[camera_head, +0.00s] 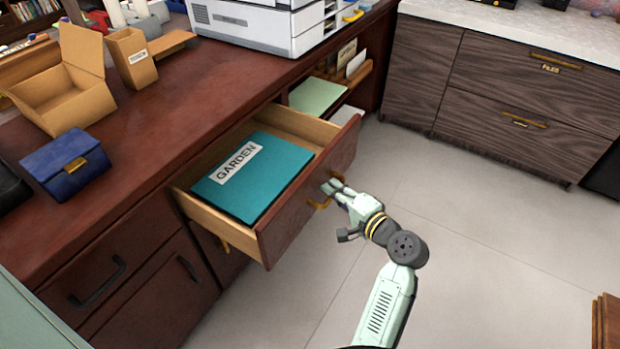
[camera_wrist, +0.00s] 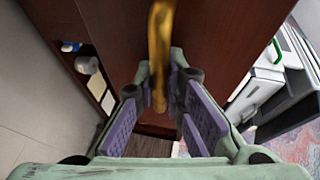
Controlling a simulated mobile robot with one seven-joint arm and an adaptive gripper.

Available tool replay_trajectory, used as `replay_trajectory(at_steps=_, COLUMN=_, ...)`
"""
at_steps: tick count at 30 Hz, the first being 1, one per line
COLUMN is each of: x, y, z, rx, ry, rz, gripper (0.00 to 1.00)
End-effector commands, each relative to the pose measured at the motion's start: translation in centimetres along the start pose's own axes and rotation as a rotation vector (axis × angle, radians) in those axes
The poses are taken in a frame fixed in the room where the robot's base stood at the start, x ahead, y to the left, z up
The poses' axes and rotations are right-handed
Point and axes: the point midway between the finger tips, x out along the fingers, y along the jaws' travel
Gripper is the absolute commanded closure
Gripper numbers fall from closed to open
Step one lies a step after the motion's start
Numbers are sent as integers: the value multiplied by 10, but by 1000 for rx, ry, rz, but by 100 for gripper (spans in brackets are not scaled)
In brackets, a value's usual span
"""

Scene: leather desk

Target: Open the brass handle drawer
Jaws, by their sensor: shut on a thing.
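The drawer with the brass handle (camera_head: 310,201) is pulled out from the dark red-brown desk, and its pale wooden inside shows. A teal folder labelled GARDEN (camera_head: 254,176) lies in it. My gripper (camera_head: 331,190) is at the drawer front, at the handle. In the wrist view the brass handle (camera_wrist: 160,45) runs down between the fingers of my gripper (camera_wrist: 168,100), which are shut on it. The fingers cover part of the handle in the head view.
Open cubbies with a green folder (camera_head: 317,96) are right of the drawer. A blue box (camera_head: 66,165) and a cardboard box (camera_head: 70,85) stand on the desktop. Dark wooden cabinets (camera_head: 500,85) stand at the back right. The tiled floor (camera_head: 470,240) before the drawer is clear.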

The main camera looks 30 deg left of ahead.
Motion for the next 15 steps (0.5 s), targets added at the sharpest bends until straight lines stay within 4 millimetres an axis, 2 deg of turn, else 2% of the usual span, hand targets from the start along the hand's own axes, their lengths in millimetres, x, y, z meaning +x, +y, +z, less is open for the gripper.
replay_trajectory(at_steps=1, x=-10, y=2, z=-4, rx=4, ry=2, rz=2, gripper=100)
replay_trajectory(at_steps=6, x=-34, y=8, z=-14, rx=3, ry=0, rz=1, gripper=100)
replay_trajectory(at_steps=15, x=-51, y=12, z=-21, rx=2, ry=-2, rz=1, gripper=100)
